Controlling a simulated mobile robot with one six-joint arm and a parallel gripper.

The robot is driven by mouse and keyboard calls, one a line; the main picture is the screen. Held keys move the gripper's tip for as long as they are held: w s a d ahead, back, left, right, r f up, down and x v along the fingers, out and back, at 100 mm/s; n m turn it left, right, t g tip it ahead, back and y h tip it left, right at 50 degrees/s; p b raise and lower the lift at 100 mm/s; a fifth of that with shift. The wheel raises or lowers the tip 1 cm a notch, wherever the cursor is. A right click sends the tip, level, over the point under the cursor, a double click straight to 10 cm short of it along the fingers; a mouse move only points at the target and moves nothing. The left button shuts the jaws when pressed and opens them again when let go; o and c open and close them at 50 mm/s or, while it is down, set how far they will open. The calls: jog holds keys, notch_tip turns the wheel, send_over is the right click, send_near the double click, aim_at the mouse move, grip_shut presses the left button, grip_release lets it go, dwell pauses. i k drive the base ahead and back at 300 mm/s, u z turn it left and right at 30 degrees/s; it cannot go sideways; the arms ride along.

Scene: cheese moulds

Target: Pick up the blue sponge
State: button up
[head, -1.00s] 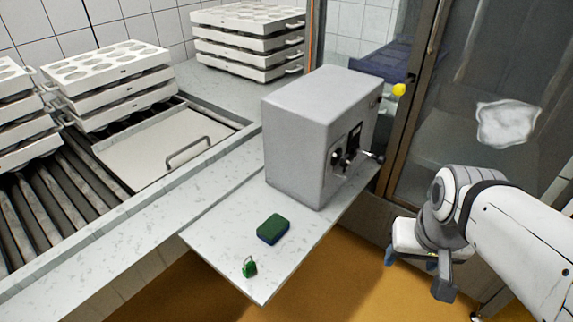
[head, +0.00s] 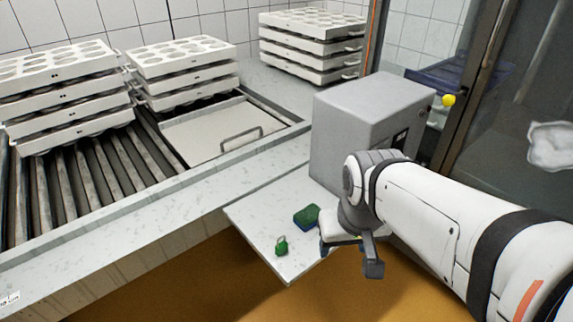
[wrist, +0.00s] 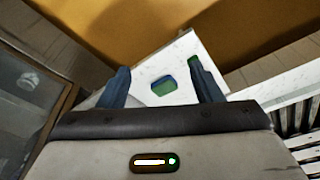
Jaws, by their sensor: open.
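The blue sponge with a green top (head: 306,216) lies flat on the small light shelf (head: 257,217). In the wrist view the sponge (wrist: 164,86) shows between my two fingers, beyond their tips and apart from them. My gripper (head: 346,262) is just right of the sponge in the head view, and its near parts come close to covering the sponge's right end. In the wrist view my gripper (wrist: 160,72) has its fingers spread, with nothing held.
A small green padlock-like object (head: 281,246) lies on the shelf near the sponge; its top peeks out behind the right finger in the wrist view. A grey metal box (head: 350,115) stands at the shelf's back. Stacks of white moulds (head: 65,85) stand on the left.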

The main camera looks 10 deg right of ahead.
aim_at(306, 220)
jog(key=u, duration=3)
jog(key=k, duration=1.35)
jog(key=z, duration=1.9)
jog(key=i, duration=0.95)
jog(key=u, duration=0.05)
